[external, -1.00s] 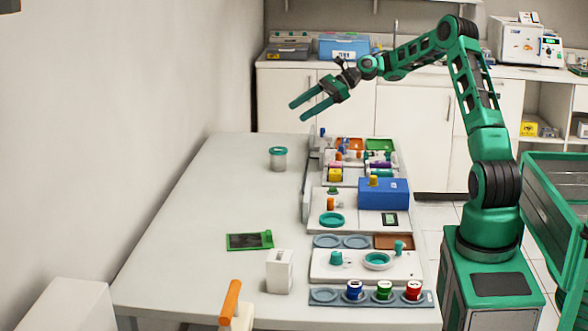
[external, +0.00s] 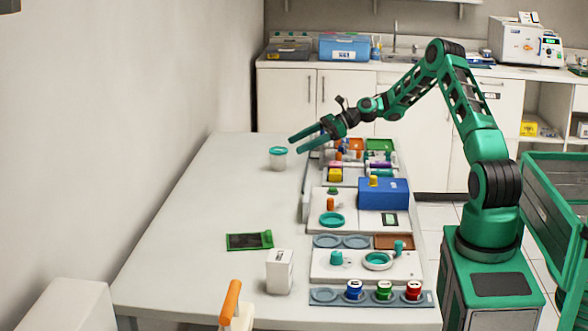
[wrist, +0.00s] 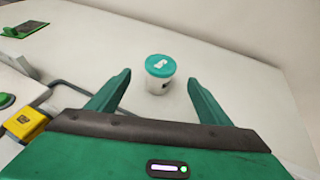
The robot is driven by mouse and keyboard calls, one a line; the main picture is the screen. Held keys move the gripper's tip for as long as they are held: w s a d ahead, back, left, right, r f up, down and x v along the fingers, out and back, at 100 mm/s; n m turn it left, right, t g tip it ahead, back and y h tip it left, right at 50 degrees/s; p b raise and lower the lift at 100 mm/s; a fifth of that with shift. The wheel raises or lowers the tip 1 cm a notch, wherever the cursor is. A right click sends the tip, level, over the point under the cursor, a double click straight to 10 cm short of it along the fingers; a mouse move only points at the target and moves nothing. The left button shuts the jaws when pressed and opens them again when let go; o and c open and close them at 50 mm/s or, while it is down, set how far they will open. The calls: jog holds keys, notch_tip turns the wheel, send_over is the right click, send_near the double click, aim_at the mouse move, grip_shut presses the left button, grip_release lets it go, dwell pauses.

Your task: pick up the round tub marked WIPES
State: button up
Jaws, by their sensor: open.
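The round tub (external: 278,159) is white with a teal lid and stands upright on the table, toward its far left part. In the wrist view the tub (wrist: 159,82) shows ahead of the fingers, near the middle of the gap between them; its marking is too small to read. My gripper (external: 296,144) is open and empty, above and just to the right of the tub in the external view. Its two green fingers (wrist: 160,92) stand on either side of the tub's line and do not touch it.
Trays with dental items and a blue box (external: 383,195) line the table's right side. A green-framed dark pad (external: 249,241) and a white carton (external: 280,271) lie nearer the front. The table (external: 221,197) around the tub is bare; a wall runs along its left.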

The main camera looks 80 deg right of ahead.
aim_at(283, 149)
jog(key=x, duration=0.8)
jog(key=shift+w+a+r, duration=0.15)
jog(key=shift+w+r, duration=0.05)
jog(key=shift+w, duration=0.25)
jog(key=shift+c, duration=0.6)
jog(key=c, duration=1.1)
jog(key=shift+r, duration=0.1)
